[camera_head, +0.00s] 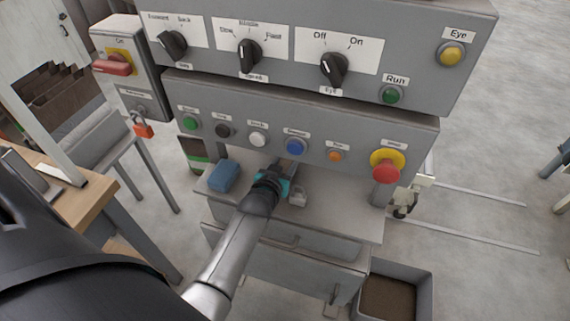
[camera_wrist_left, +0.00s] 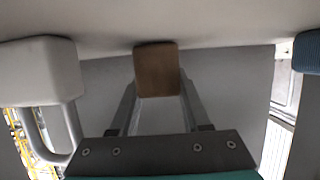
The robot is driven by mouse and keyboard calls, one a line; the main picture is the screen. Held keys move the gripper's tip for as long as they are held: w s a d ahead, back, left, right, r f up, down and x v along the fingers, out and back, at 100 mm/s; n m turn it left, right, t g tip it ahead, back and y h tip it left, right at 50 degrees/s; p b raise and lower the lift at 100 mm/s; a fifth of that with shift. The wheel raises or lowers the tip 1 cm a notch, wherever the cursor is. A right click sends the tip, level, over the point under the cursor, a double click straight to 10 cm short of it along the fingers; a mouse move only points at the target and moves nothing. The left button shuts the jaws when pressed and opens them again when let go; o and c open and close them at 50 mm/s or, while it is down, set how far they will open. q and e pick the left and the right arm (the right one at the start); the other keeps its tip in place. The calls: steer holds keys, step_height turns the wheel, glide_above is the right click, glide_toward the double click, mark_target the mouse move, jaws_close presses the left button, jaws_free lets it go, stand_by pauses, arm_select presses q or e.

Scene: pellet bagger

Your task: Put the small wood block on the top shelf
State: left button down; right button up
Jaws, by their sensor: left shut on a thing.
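The small wood block (camera_wrist_left: 157,70) is brown and sits between the fingertips of my left gripper (camera_wrist_left: 157,95) in the left wrist view. In the head view, my left gripper (camera_head: 284,168) reaches over the grey ledge (camera_head: 340,214) below the button panel and is shut on the block. The block is mostly hidden there by the gripper. In the wrist view the block's far end is close to a pale surface; I cannot tell whether they touch. I cannot tell which surface is the top shelf. My right gripper is not in view.
On the ledge, a blue block-like thing (camera_head: 223,175) is left of my gripper and a grey padlock (camera_head: 298,195) right of it. The button panel (camera_head: 340,115) with a red stop button (camera_head: 386,170) overhangs. A bin (camera_head: 392,290) stands lower right; a wooden bench (camera_head: 62,190) is at left.

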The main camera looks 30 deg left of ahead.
arm_select(q)
steer(key=c, duration=0.7)
jaws_free()
steer(key=shift+f, duration=0.1)
steer(key=shift+o, duration=0.2)
steer(key=shift+s+d+r, duration=0.1)
steer(key=shift+s+r, duration=0.15)
steer(key=shift+s, duration=0.05)
steer(key=p+v, duration=0.3)
steer(key=v, duration=0.8)
steer(key=shift+s+r+p, duration=0.1)
steer(key=shift+s+p, duration=0.1)
steer(key=shift+p, duration=0.1)
